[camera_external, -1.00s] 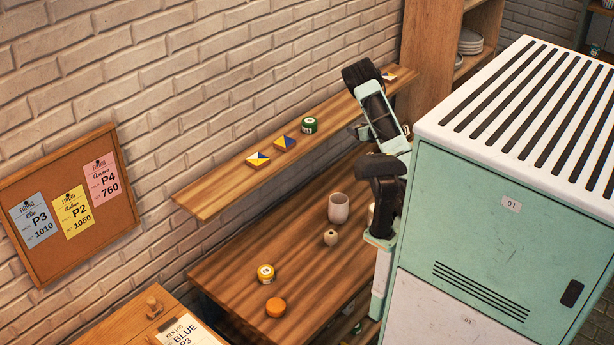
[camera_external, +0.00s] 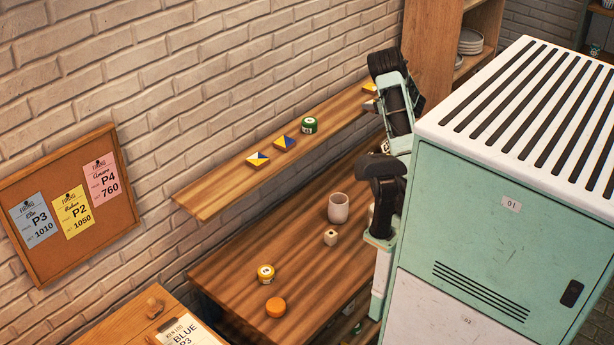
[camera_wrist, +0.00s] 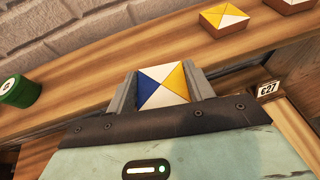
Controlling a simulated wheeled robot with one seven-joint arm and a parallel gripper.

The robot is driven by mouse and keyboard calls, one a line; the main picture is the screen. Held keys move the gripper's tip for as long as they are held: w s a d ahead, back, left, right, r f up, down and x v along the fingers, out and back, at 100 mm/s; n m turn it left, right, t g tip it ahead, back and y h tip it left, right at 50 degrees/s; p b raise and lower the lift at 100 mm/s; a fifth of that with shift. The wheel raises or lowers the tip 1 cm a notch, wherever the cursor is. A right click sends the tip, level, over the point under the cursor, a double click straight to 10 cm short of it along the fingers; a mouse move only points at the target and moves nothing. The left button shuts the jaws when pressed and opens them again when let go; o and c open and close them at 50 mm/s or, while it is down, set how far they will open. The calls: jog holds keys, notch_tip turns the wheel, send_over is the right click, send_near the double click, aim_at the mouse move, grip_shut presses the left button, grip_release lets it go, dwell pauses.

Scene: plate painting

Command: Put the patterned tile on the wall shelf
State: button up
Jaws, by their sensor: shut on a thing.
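The patterned tile (camera_wrist: 163,84), with blue, white and yellow triangles, is clamped between the two fingers of my gripper (camera_wrist: 164,88) in the wrist view. It overlaps the front edge of the wall shelf (camera_wrist: 90,75) there; I cannot tell whether it touches the shelf. In the external view the held tile (camera_external: 370,106) shows small at the shelf's front edge, left of my arm. The wall shelf (camera_external: 205,197) runs along the brick wall. My arm hides its far right end and most of my gripper.
A yellow-and-white tile (camera_wrist: 224,18) and another tile (camera_wrist: 291,5) lie on the shelf to the right. A green jar (camera_wrist: 18,91) stands left, also in the external view (camera_external: 309,125), near two blue-patterned tiles (camera_external: 284,143). Bare shelf lies between jar and gripper.

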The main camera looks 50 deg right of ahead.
aim_at(333, 116)
jog(key=w+a+r+n+y, duration=0.1)
jog(key=w+a, duration=0.1)
jog(key=w+a+r+n+y, duration=0.1)
jog(key=w+a+r, duration=0.1)
jog(key=w+a+r+n+y, duration=0.1)
jog(key=w+a+r+y, duration=0.1)
jog(key=shift+w+a, duration=0.1)
jog(key=shift+a, duration=0.05)
jog(key=w+a+r+n+y, duration=0.3)
jog(key=w+a+r, duration=0.1)
jog(key=a, duration=0.2)
jog(key=shift+g+y, duration=0.3)
jog(key=shift+g, duration=0.2)
jog(key=f+p, duration=0.1)
jog(key=f, duration=0.2)
jog(key=f+p, duration=0.1)
jog(key=f, duration=0.1)
jog(key=f+p, duration=0.2)
jog(key=f, duration=0.1)
jog(key=shift+s+a+f, duration=0.15)
jog(key=shift+a+f, duration=0.2)
jog(key=shift+f, duration=0.55)
jog(key=shift+f, duration=0.2)
jog(key=o, duration=1)
jog(key=shift+r, duration=0.1)
